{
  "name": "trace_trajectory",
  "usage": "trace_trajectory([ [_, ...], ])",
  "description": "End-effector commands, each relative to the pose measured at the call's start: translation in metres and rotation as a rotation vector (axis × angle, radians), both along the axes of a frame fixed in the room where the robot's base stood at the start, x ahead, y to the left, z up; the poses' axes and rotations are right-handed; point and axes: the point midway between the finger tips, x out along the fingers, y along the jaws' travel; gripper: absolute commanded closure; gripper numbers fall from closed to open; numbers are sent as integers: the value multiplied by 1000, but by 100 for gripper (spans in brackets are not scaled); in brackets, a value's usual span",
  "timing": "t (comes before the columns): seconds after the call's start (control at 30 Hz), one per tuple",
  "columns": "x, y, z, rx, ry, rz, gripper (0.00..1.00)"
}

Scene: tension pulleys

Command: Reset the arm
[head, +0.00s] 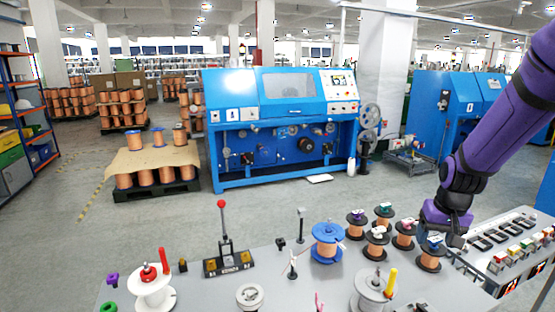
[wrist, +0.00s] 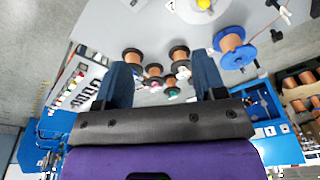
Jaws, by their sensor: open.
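My purple arm comes in from the right in the head view. My gripper (head: 447,236) is low over the right part of the grey table (head: 250,283), beside a small copper spool with a blue top (head: 431,254). In the wrist view my gripper (wrist: 163,75) has its two dark fingers spread wide apart, with nothing held between them. Several small dark-rimmed copper spools, one of them this spool (wrist: 131,57), show beyond and between the fingers. Whether a finger touches any spool cannot be told.
A larger blue-flanged spool (head: 327,243) stands left of the small spools. A red-knobbed lever stand (head: 225,245), a white spool (head: 153,287) and a yellow-handled spool (head: 371,290) are also on the table. A switch panel (head: 510,238) lies at right. A blue machine (head: 280,125) stands behind.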

Motion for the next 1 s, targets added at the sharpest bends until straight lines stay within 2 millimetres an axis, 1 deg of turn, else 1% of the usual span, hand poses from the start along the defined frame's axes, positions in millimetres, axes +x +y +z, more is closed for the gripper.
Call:
trace_trajectory([
  [0.03, -6, 6, 18, -2, -22, 12, 36],
  [0.2, -32, 22, 66, -8, -69, 44, 36],
  [0.37, -62, 36, 105, -14, -112, 74, 36],
  [0.5, -91, 48, 135, -21, -150, 99, 36],
  [0.6, -114, 55, 153, -27, -178, 118, 36],
  [0.8, -161, 67, 181, -41, -233, 153, 36],
  [1.0, -207, 75, 198, -54, -281, 181, 36],
])
